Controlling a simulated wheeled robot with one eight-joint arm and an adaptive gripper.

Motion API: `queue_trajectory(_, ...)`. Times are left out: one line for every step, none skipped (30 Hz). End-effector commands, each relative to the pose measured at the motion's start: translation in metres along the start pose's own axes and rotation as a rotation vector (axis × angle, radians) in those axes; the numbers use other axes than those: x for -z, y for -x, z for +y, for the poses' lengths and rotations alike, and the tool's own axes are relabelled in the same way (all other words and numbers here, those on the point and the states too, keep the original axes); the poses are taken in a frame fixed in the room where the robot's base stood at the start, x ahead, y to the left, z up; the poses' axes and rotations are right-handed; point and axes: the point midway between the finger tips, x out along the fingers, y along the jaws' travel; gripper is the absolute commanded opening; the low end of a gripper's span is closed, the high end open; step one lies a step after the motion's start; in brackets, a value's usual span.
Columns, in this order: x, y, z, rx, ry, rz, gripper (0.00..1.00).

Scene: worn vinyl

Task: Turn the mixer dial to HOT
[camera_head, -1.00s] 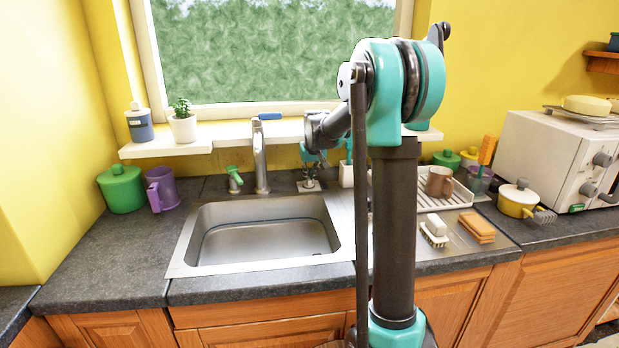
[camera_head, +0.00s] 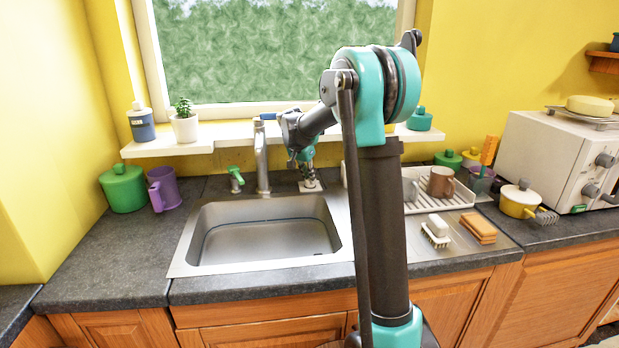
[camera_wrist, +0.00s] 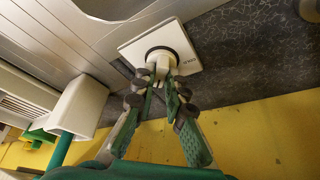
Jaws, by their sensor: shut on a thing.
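The mixer dial (camera_wrist: 160,62) is a pale knob with a dark ring around its base, set on a square white plate (camera_wrist: 188,39). In the head view the plate (camera_head: 311,187) sits on the counter behind the sink's right rear corner. My gripper (camera_wrist: 162,88) is shut on the dial, one finger on either side of it. In the head view my gripper (camera_head: 307,174) comes down over the plate and hides most of the dial.
The faucet (camera_head: 261,160) stands left of my gripper, with a green-handled fitting (camera_head: 235,178) beside it. The sink (camera_head: 205,245) is empty. In the wrist view a white holder (camera_wrist: 80,103) with a green handle stands close by. A dish rack (camera_head: 452,203) lies to the right.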

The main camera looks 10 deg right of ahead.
Motion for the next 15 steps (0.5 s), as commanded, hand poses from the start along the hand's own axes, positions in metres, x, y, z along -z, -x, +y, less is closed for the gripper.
queue_trajectory(-0.0002, 0.0000, -0.0010, -0.009, -0.022, -0.001, 0.00)
queue_trajectory(-0.0001, 0.0000, -0.0011, -0.015, -0.036, -0.001, 0.00)
queue_trajectory(-0.0001, 0.0000, -0.0010, -0.022, -0.053, -0.001, 0.00)
queue_trajectory(0.0000, -0.0001, -0.0010, -0.027, -0.065, -0.001, 0.00)
queue_trajectory(0.0001, -0.0001, -0.0010, -0.031, -0.075, -0.001, 0.00)
queue_trajectory(0.0002, -0.0001, -0.0011, -0.036, -0.088, -0.001, 0.00)
queue_trajectory(0.0002, -0.0001, -0.0010, -0.040, -0.097, 0.000, 0.00)
queue_trajectory(0.0002, -0.0001, -0.0010, -0.043, -0.103, 0.000, 0.00)
queue_trajectory(0.0001, -0.0001, -0.0009, -0.046, -0.112, -0.001, 0.00)
queue_trajectory(0.0000, -0.0001, -0.0009, -0.048, -0.117, -0.001, 0.00)
queue_trajectory(0.0000, -0.0001, -0.0008, -0.050, -0.122, -0.001, 0.00)
queue_trajectory(-0.0001, -0.0001, -0.0008, -0.052, -0.126, -0.001, 0.00)
queue_trajectory(-0.0001, -0.0001, -0.0008, -0.054, -0.129, -0.001, 0.00)
queue_trajectory(-0.0001, -0.0001, -0.0008, -0.054, -0.131, -0.001, 0.00)
queue_trajectory(-0.0002, -0.0001, -0.0008, -0.055, -0.133, -0.001, 0.00)
